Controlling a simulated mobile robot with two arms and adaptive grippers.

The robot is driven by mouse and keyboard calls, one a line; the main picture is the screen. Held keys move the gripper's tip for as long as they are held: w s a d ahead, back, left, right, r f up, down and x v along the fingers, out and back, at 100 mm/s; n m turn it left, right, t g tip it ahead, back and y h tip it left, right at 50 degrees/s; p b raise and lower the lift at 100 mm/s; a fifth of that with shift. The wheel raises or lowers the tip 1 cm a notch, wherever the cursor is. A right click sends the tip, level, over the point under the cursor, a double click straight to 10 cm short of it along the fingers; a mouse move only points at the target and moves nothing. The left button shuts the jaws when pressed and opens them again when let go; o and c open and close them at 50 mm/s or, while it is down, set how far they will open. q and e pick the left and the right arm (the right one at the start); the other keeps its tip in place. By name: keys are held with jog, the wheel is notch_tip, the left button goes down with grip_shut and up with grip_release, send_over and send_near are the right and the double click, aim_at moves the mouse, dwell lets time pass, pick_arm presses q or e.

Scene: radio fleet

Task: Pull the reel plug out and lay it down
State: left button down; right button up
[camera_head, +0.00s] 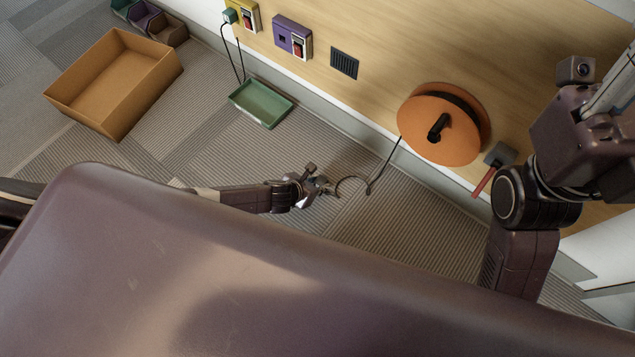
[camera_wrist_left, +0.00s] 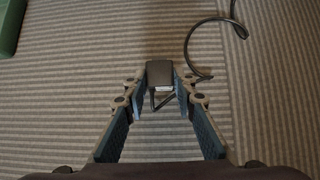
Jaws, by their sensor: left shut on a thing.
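My left gripper (camera_head: 318,190) is low over the carpet, left of and below the orange reel (camera_head: 420,132) in the head view. In the left wrist view its fingers (camera_wrist_left: 161,88) are shut on a small dark grey block, the reel plug (camera_wrist_left: 160,70). The dark cord (camera_head: 386,165) runs down from the reel and loops near this gripper. The purple wall socket (camera_head: 283,36) is empty. My right arm is at the right, its gripper out of view.
A green tray (camera_head: 258,118) lies on the floor by the wall, left of the reel. A yellow socket (camera_head: 249,12) holds a green plug (camera_head: 230,16). An open orange-brown box (camera_head: 78,101) stands at the left. A red-handled lever (camera_head: 484,181) is beside the reel.

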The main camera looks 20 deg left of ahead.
pick_arm(q)
jog(key=c, duration=1.5)
grip_release()
jog(key=shift+r, duration=0.1)
jog(key=v, duration=1.1)
jog(key=shift+s+a+r, duration=0.1)
jog(key=shift+s+r, duration=0.15)
jog(key=shift+s, duration=0.1)
